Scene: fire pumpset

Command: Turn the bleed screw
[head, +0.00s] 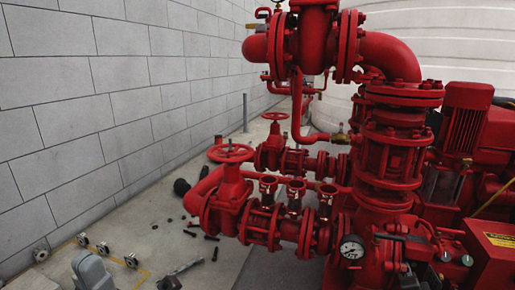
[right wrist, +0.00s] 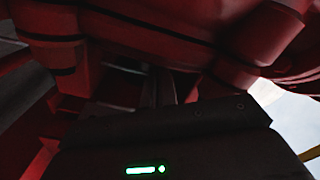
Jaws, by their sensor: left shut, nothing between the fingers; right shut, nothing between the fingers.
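I cannot pick out the bleed screw with certainty in either view. The red pump (head: 395,150) with its flanged pipes fills the right half of the head view. A round pressure gauge (head: 352,247) sits low on its front. My left gripper (head: 188,268) shows small at the bottom of the head view, shut and empty, apart from the pump. My right gripper (right wrist: 162,92) is shut and empty in the right wrist view, close under dark red pump parts (right wrist: 130,35). Its fingertips are in deep shadow, so contact cannot be told.
A red handwheel valve (head: 231,153) stands left of the pump, with several short capped fittings (head: 294,190) beside it. Loose dark pieces (head: 192,232) and small round metal parts (head: 102,248) lie on the floor. A block wall (head: 100,110) stands at the left.

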